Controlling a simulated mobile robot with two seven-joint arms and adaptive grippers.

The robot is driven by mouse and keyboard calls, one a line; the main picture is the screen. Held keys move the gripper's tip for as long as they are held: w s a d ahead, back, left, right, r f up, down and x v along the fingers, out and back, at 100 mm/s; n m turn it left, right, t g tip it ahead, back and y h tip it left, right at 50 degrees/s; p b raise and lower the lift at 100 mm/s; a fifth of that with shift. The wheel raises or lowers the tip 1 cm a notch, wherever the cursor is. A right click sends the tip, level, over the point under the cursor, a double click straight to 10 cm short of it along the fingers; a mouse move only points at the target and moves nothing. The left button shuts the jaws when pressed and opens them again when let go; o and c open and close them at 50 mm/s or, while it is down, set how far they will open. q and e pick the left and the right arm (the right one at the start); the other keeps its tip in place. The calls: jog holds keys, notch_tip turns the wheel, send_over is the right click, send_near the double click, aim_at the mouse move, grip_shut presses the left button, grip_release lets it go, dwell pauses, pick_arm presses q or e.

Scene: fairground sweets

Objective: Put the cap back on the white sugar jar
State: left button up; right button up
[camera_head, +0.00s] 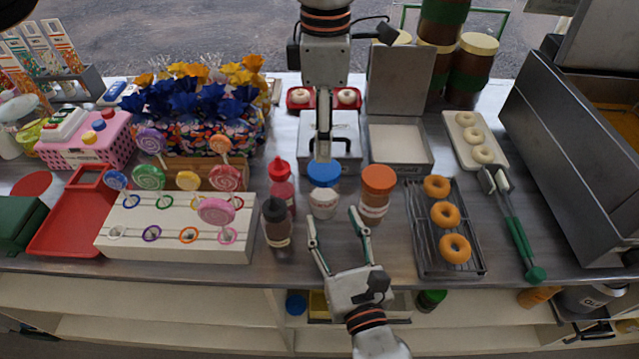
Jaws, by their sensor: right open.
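The white sugar jar (323,205) stands on the metal counter near the middle. A blue cap (323,172) shows directly at its top; I cannot tell whether it is seated or a little above the rim. My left gripper (323,157) comes down from above, its fingers seen edge-on just behind or over the cap. Whether they grip it is unclear. My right gripper (332,215) reaches up from the front edge. Its fingers are spread and empty, with the tips close in front of the jar on either side.
An orange-capped jar (376,200) stands right of the sugar jar. A red bottle (281,190) and a dark bottle (276,225) stand to its left. A rack of donuts (420,250) is at right, a lollipop stand (185,245) at left. A blue round item (296,304) sits on the lower shelf.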

aim_at(327, 205)
jog(key=shift+s+r, duration=0.1)
jog(key=shift+s, duration=0.15)
jog(key=shift+x, duration=4)
grip_shut()
